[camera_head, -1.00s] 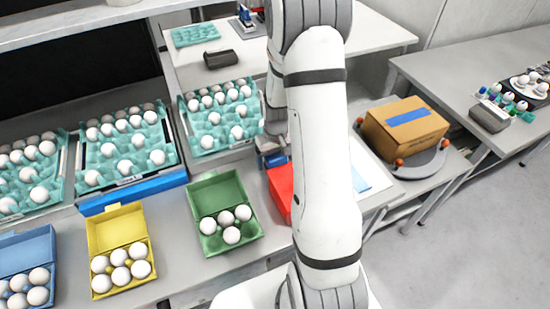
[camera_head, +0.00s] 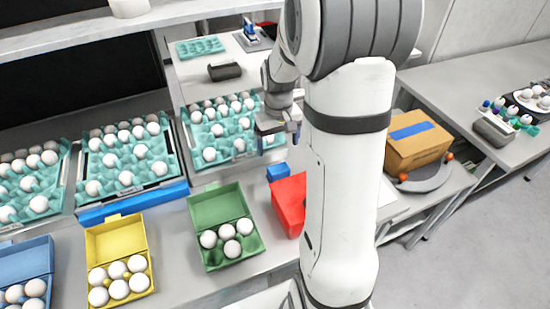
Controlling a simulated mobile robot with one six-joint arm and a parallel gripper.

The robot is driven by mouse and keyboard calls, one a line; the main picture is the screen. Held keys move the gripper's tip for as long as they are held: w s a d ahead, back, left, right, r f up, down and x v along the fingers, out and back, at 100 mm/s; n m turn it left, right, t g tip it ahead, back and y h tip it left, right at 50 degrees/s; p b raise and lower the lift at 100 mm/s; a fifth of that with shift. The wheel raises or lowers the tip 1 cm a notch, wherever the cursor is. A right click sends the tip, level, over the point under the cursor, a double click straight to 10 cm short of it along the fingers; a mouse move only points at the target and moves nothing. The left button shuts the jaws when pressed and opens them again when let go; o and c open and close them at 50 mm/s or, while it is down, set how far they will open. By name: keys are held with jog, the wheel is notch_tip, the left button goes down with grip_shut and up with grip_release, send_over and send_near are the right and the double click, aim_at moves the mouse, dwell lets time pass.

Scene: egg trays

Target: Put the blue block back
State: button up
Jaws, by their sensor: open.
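A small blue block (camera_head: 278,172) rests on the grey table, just behind the red box (camera_head: 289,205). My gripper (camera_head: 277,131) is above and slightly behind the block, pointing down, with clear space between them. Its jaws are open and nothing shows between them. My arm hides the area right of the block and part of the red box. A longer blue bar (camera_head: 133,203) lies along the front of the middle egg tray (camera_head: 127,181).
Open green (camera_head: 219,204), yellow (camera_head: 116,237) and blue (camera_head: 26,256) cartons with eggs stand in front of several teal egg trays. A cardboard box (camera_head: 415,150) sits on a round stand at right. A dark object (camera_head: 224,72) lies on the rear table.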

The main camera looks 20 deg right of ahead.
jog(key=s+a+r+t, duration=0.1)
jog(key=s+a+r, duration=0.3)
jog(key=s, duration=0.5)
jog(key=s+a+r+t, duration=0.2)
jog(key=s+a+r, duration=0.3)
jog(key=s+r, duration=0.2)
jog(key=shift+s+a+r, duration=0.2)
jog(key=shift+s+a, duration=0.1)
jog(key=shift+s, duration=0.75)
